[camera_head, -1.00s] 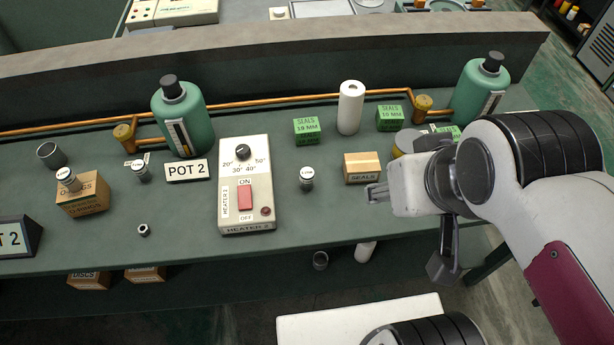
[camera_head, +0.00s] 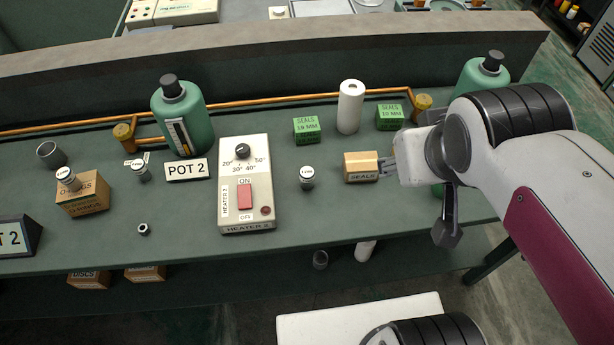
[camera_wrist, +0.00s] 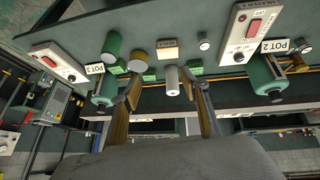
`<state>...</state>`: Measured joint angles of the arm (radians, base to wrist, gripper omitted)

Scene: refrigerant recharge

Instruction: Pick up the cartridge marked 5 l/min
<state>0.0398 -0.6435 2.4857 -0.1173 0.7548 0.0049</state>
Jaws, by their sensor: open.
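Small cartridges with grey bodies and white labelled tops stand on the green bench. One cartridge (camera_head: 307,177) stands right of the heater box. Another cartridge (camera_head: 141,171) stands left of the POT 2 sign, and a third cartridge (camera_head: 68,179) stands on the O-rings box. Their labels are too small to read surely, so I cannot tell which is marked 5 l/min. My gripper (camera_head: 388,167) is open and empty, by the right end of the seals box. In the wrist view, my gripper's fingers (camera_wrist: 167,90) are spread apart, and a cartridge (camera_wrist: 204,44) shows beyond them.
The heater box (camera_head: 245,185) stands mid-bench. The wooden seals box (camera_head: 361,167), green seals boxes (camera_head: 307,130) and white roll (camera_head: 350,107) stand near my gripper. A green bottle (camera_head: 183,120) stands behind the POT 2 sign (camera_head: 187,170). Bare bench lies around the cartridge right of the heater.

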